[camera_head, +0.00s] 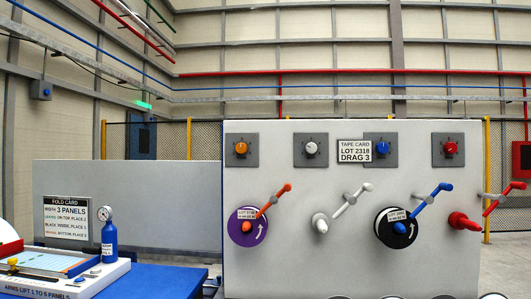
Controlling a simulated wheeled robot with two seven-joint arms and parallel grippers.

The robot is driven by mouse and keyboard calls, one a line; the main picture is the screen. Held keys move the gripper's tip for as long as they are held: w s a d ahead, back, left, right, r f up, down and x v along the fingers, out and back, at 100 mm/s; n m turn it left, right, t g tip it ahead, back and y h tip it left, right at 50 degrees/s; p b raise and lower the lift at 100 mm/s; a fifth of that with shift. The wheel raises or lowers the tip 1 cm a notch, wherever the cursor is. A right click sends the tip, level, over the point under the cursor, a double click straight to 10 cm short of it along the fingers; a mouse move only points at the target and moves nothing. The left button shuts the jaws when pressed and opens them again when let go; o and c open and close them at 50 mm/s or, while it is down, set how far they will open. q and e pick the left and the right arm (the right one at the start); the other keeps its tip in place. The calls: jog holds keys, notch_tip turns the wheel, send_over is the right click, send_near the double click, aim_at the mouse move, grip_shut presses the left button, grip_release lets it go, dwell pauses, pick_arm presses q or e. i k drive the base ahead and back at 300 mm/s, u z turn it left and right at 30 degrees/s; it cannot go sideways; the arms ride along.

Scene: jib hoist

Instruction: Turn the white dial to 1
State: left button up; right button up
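The white dial (310,148) is a small round knob on a dark square plate, near the top of a tall grey panel (300,178). Marks ring the knob, but they are too small to read, and I cannot tell its setting. Below it, a white crank (350,202) with a white hub (320,223) sticks out of the panel. Neither of my grippers shows in this view.
Orange (241,148), blue (382,147) and red (450,148) dials share the row. A card (354,151) reads "LOT 2318 DRAG 3". Orange (274,200), blue (433,195) and red (492,201) cranks project below. A blue table (150,283) stands left.

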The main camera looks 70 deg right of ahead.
aim_at(311, 148)
jog(key=z, duration=0.45)
jog(key=i, duration=1.1)
jog(key=z, duration=0.9)
